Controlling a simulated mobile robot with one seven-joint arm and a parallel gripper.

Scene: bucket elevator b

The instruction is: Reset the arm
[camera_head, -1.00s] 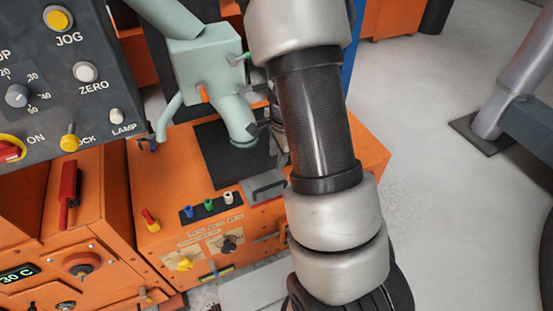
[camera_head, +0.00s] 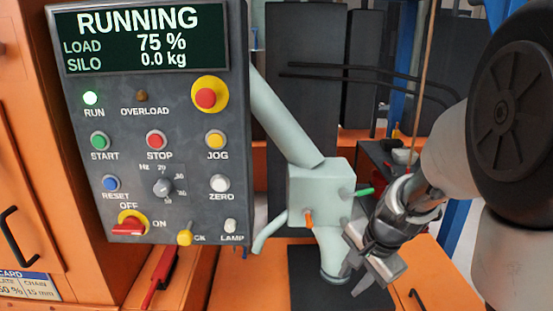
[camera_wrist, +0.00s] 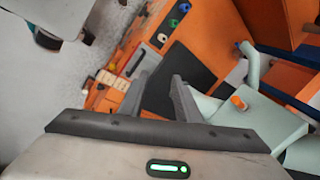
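My arm comes in from the right side of the head view. My gripper (camera_head: 366,270) points down and left, just right of the pale green discharge spout (camera_head: 333,262). In the wrist view my gripper (camera_wrist: 160,92) shows two grey fingers spread apart with nothing between them, above the dark pad (camera_wrist: 180,75) on the orange base. The pale green chute box (camera_head: 318,192) has an orange knob (camera_head: 308,220) and a green-tipped handle (camera_head: 362,191). I cannot tell whether my gripper touches the spout.
An orange cabinet (camera_head: 40,130) stands at far left. The wrist view shows bare grey floor (camera_wrist: 50,90) on the left.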

